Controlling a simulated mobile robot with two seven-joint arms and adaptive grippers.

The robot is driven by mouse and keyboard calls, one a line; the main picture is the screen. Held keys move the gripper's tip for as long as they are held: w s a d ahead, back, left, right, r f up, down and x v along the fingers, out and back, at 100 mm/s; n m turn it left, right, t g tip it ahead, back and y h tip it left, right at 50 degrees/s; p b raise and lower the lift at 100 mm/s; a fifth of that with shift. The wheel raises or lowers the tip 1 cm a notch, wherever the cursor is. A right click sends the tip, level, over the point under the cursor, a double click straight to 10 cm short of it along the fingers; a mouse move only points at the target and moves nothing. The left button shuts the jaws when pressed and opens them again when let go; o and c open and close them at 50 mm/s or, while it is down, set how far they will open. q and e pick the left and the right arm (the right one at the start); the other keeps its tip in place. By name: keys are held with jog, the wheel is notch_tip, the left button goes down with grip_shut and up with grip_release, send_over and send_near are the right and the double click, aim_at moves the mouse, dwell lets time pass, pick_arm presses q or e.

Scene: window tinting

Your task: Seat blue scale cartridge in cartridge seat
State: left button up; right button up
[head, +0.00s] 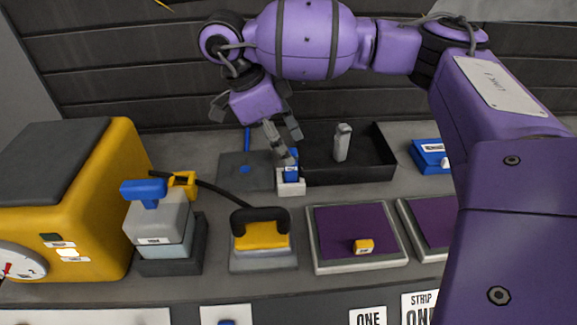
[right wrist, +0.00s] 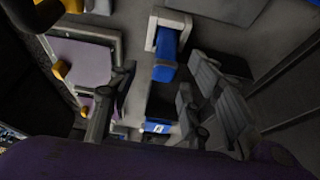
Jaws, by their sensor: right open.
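The blue scale cartridge (head: 291,172) stands upright in the small white cartridge seat (head: 290,188), left of the black tray. How deep it sits I cannot tell. In the right wrist view the blue cartridge (right wrist: 165,55) shows at the pale seat (right wrist: 170,18), in the gap between my fingers. My right gripper (head: 283,146) is open, pointing down just above and behind the cartridge. One finger overlaps the cartridge's top in the head view, so contact is unclear. In the right wrist view its fingers (right wrist: 158,95) are spread wide with nothing clamped. My left gripper is not in view.
A black tray (head: 383,158) holding an upright grey piece (head: 342,142) stands just right of the seat. A grey plate (head: 232,172) lies left. In front are a black-handled yellow block (head: 262,236) and a purple pad (head: 335,225). A yellow machine (head: 95,200) stands left.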

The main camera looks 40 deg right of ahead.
aim_at(291, 169)
jog(key=x, duration=0.3)
jog(key=shift+w+d+f+p, duration=0.2)
jog(key=shift+f+p, duration=0.1)
jog(key=shift+f, duration=0.1)
jog(key=shift+s+d+f, duration=0.15)
jog(key=shift+f, duration=0.35)
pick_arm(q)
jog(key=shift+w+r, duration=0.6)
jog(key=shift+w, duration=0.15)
pick_arm(e)
jog(key=c, duration=1)
grip_shut()
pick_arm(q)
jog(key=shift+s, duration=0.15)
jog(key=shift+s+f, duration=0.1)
